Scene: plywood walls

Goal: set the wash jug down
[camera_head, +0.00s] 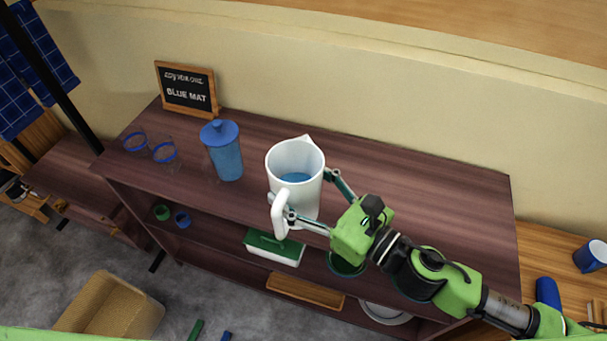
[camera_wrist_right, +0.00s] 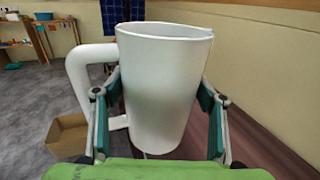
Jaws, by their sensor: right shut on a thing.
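The white wash jug (camera_head: 306,205) is upright, with blue liquid inside and its handle toward the front left. My right gripper (camera_head: 302,186) reaches in from the right and is shut around the jug's sides. In the right wrist view the jug (camera_wrist_right: 160,95) fills the middle between the two fingers, handle to the left. The jug is over the front part of the dark wooden shelf unit's top (camera_head: 420,195). I cannot tell whether its base touches the wood. My left gripper is not in view.
A blue lidded pitcher (camera_head: 226,158) stands left of the jug, with clear blue-rimmed glasses (camera_head: 166,155) farther left. A small sign reading "BLUE MAT" (camera_head: 187,90) stands behind. The top's right side is clear. A green-and-white box (camera_head: 273,250) sits on the shelf below.

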